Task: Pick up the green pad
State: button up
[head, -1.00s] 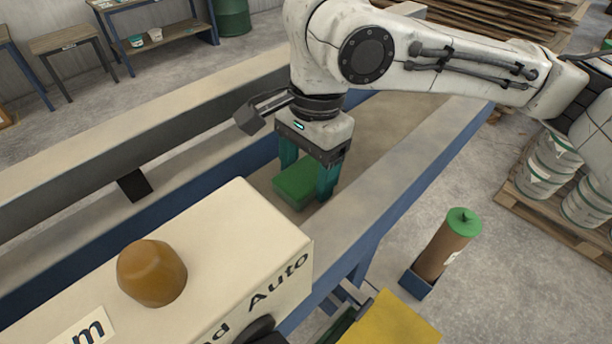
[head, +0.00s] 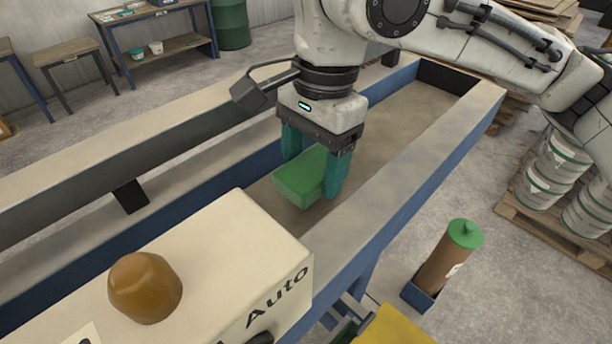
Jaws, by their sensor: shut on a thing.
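The green pad (head: 300,181) is a rounded block in the head view, near the middle. My gripper (head: 313,176) points down with its two teal fingers on either side of the pad, shut on it. The pad appears held a little above the tan floor of the long blue-sided trough (head: 432,105). The fingers hide part of its sides, and its underside is not visible.
A cream control box (head: 205,262) with an orange-brown knob (head: 145,287) stands in front. The trough's walls run along both sides of the pad. A brown cylinder with a green cap (head: 447,258) stands to the right. The trough is clear farther back.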

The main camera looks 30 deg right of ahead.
jog(key=s+d+r+b, duration=0.1)
jog(key=s+r, duration=0.7)
jog(key=s, duration=0.4)
jog(key=shift+s+d+r, duration=0.2)
jog(key=shift+s, duration=0.1)
jog(key=o, duration=0.4)
jog(key=c, duration=0.3)
